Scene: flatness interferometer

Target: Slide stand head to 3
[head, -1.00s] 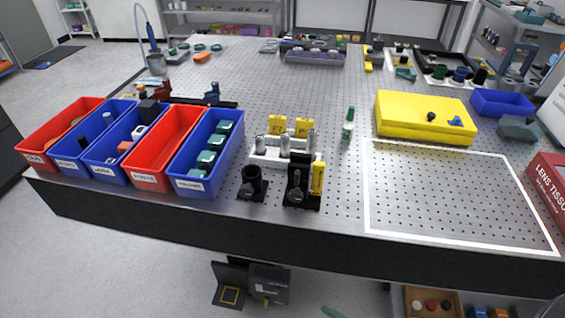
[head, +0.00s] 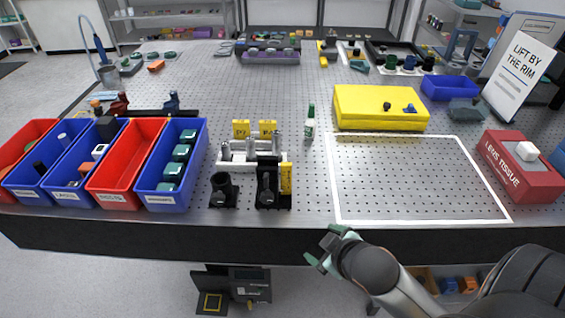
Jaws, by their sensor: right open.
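A black upright stand (head: 267,190) with a yellow strip (head: 286,178) on its right side stands near the table's front edge, left of centre. It looks like the slide stand. Its head and any numbers on the strip are too small to make out. My right gripper (head: 320,252) is open and empty, just in front of the table's front edge. It is to the right of the stand and apart from it. My left gripper is not in view.
A short black holder (head: 223,192) stands left of the stand, and a white rack (head: 237,163) with metal posts is behind it. Red and blue bins (head: 165,198) line the left. A green bottle (head: 310,123) stands behind right. The white-outlined area (head: 410,220) is clear.

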